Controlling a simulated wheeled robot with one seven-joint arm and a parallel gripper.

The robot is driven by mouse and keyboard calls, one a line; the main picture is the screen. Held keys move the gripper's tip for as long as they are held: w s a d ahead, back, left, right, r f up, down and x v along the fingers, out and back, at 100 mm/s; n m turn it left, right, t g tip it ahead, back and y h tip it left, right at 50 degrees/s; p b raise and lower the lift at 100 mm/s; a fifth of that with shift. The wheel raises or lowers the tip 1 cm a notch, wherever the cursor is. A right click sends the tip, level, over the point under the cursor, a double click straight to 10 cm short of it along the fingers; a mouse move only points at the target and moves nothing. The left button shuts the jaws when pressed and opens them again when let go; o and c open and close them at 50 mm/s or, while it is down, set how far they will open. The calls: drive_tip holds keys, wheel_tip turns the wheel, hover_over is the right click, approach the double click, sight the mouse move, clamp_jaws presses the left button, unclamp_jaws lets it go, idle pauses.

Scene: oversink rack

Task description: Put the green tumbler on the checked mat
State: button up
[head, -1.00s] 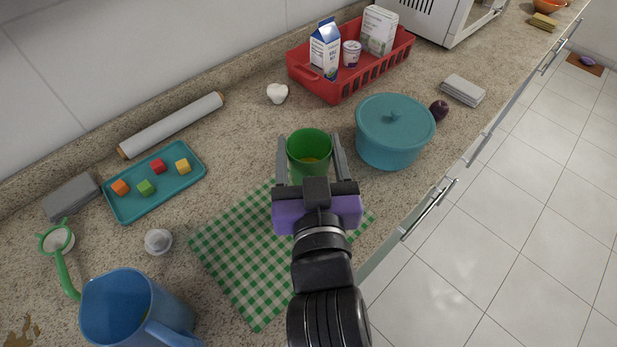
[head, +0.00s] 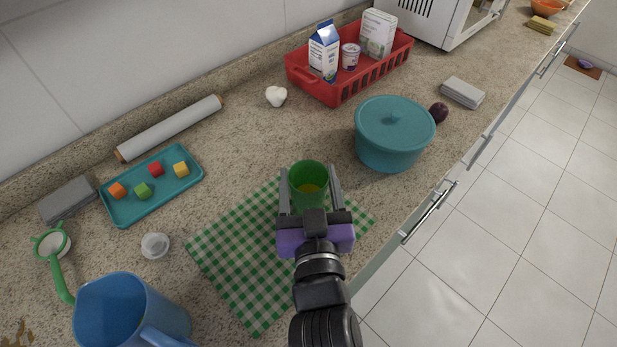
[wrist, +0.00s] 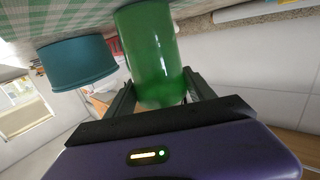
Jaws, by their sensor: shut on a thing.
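My gripper is shut on the tumbler. In the wrist view the tumbler (wrist: 153,55) fills the space between the fingers (wrist: 160,95). The green-and-white checked mat (head: 245,262) lies flat on the counter, partly hidden by my gripper and arm. In the head view the tumbler overlaps the mat's upper right part. I cannot tell whether its base touches the mat.
A teal lidded pot (head: 394,135) stands close to the right of the tumbler. A teal tray (head: 150,205) with colored cubes, a small whitish item (head: 155,245) and a blue pitcher (head: 130,315) are at left. A red basket (head: 345,92) is behind. The mat's left part is clear.

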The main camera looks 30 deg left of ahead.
drive_tip(key=o, duration=1.5)
drive_tip(key=shift+f, duration=0.1)
drive_tip(key=shift+c, duration=0.2)
drive_tip(key=shift+r, duration=0.25)
drive_tip(key=b+v, duration=0.1)
drive_tip(key=v, duration=1.1)
drive_tip(key=shift+d+f, duration=0.1)
drive_tip(key=s+d+f+m+h, duration=0.1)
drive_tip(key=s+d+f+h, duration=0.1)
drive_tip(key=d+f, duration=0.55)
drive_tip(key=s+d+m+h, duration=0.2)
drive_tip(key=s+d, duration=0.5)
drive_tip(key=d, duration=0.4)
drive_tip(key=s+d+m+h, duration=0.3)
drive_tip(key=s+d+h, duration=0.2)
drive_tip(key=s+d, duration=0.3)
drive_tip(key=d, duration=0.2)
drive_tip(key=shift+d+f, duration=0.25)
drive_tip(key=shift+d, duration=0.15)
